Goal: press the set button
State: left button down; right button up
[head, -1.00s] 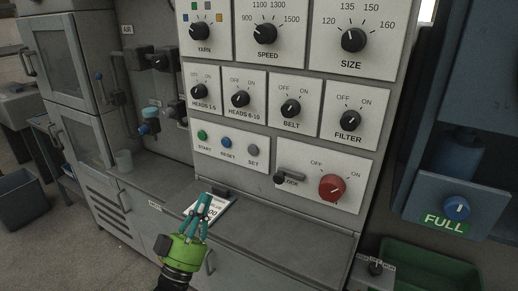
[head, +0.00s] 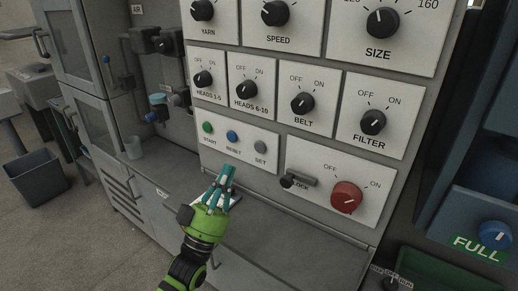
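The set button (head: 260,147) is a small grey round button with the label SET under it. It is at the right end of a white plate, beside the green start button (head: 208,128) and the blue reset button (head: 232,135). My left gripper (head: 228,170), green with teal fingers, points up at the panel below the reset and set buttons. Its fingertips are close together, look shut and hold nothing visible. It appears apart from the set button, which is in clear view. My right gripper is not in view.
Right of the button plate are a black lock lever (head: 298,180) and a red knob (head: 346,197). Rows of black knobs, such as the belt knob (head: 302,103), sit above. A grey ledge (head: 290,235) runs below. A cup (head: 133,147) stands at the left.

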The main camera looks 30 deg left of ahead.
aim_at(260, 148)
pick_arm(q)
jog(key=w+b, duration=0.2)
jog(key=w, duration=0.5)
jog(key=shift+w+d, duration=0.35)
jog(key=shift+w, duration=0.05)
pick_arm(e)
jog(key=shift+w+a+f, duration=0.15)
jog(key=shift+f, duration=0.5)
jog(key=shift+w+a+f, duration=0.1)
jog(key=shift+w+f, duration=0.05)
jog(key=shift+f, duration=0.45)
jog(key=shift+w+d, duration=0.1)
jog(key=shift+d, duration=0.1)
pick_arm(q)
jog(key=shift+w+b, duration=0.3)
jog(key=shift+w, duration=0.05)
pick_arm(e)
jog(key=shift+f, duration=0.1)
pick_arm(q)
jog(key=shift+w+d+r, duration=0.1)
jog(key=shift+w+r, duration=0.1)
jog(key=shift+r, duration=0.05)
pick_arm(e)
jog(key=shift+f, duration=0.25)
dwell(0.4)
pick_arm(q)
jog(key=shift+f, duration=0.15)
dwell(0.4)
